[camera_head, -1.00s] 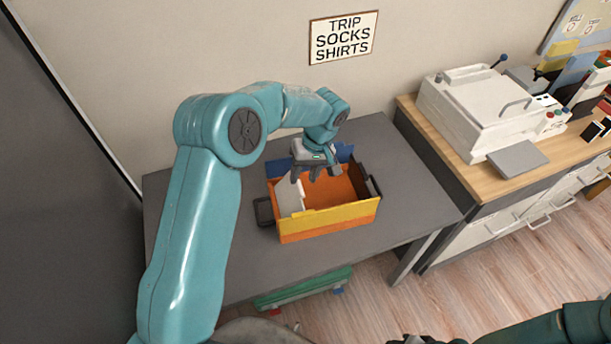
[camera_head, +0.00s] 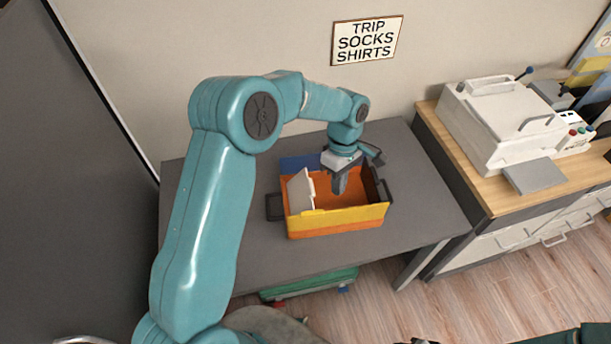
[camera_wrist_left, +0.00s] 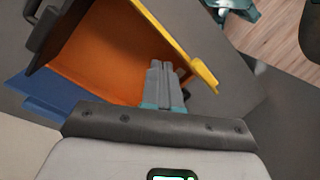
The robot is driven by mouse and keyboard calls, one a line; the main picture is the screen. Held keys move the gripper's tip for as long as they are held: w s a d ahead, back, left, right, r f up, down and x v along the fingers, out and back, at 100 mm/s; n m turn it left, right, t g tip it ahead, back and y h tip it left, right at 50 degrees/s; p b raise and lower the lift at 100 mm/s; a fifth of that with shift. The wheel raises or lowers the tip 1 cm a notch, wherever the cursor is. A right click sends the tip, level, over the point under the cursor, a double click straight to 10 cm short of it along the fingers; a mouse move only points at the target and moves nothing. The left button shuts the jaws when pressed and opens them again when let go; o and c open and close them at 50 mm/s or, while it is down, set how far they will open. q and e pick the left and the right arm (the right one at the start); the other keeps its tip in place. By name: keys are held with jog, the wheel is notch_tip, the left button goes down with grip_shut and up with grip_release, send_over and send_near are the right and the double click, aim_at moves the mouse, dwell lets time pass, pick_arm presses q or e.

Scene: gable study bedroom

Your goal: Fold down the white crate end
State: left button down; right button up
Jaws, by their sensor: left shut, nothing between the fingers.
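The crate has an orange inside, a yellow front wall (camera_head: 340,217), a blue back side (camera_head: 300,163) and a dark right end (camera_head: 384,190). Its white end (camera_head: 301,190) is at the left, raised and tilted. My left gripper (camera_head: 339,190) is shut and empty, fingers pointing down over the crate's inside, to the right of the white end and apart from it. In the left wrist view my shut fingers (camera_wrist_left: 163,72) are over the orange inside (camera_wrist_left: 105,50), near the yellow wall (camera_wrist_left: 175,40); I cannot make out the white end there. My right gripper is barely visible at the bottom edge.
The crate stands on a grey table (camera_head: 425,190). A dark flap or handle (camera_head: 275,207) lies at the crate's left. A wooden-topped cabinet (camera_head: 480,190) with a white machine (camera_head: 500,115) stands at the right. The table is clear left and right of the crate.

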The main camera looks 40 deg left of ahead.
pick_arm(q)
jog(key=s+d+n+h, duration=0.2)
jog(key=n+h, duration=0.1)
jog(key=n, duration=0.2)
notch_tip(320, 180, up, 4)
jog(key=n+t+h, duration=0.5)
jog(key=n+t, duration=0.3)
jog(key=n, duration=1.3)
send_over(309, 185)
jog(key=s+a, duration=0.2)
jog(key=s, duration=0.3)
jog(key=s+a+f+n+t+y, duration=0.1)
jog(key=s+a+n+y, duration=0.2)
jog(key=a, duration=0.4)
jog(key=shift+h, duration=0.5)
jog(key=x, duration=1.3)
jog(key=shift+s+f+p, duration=0.2)
jog(key=shift+p, duration=0.1)
jog(key=shift+r, duration=0.1)
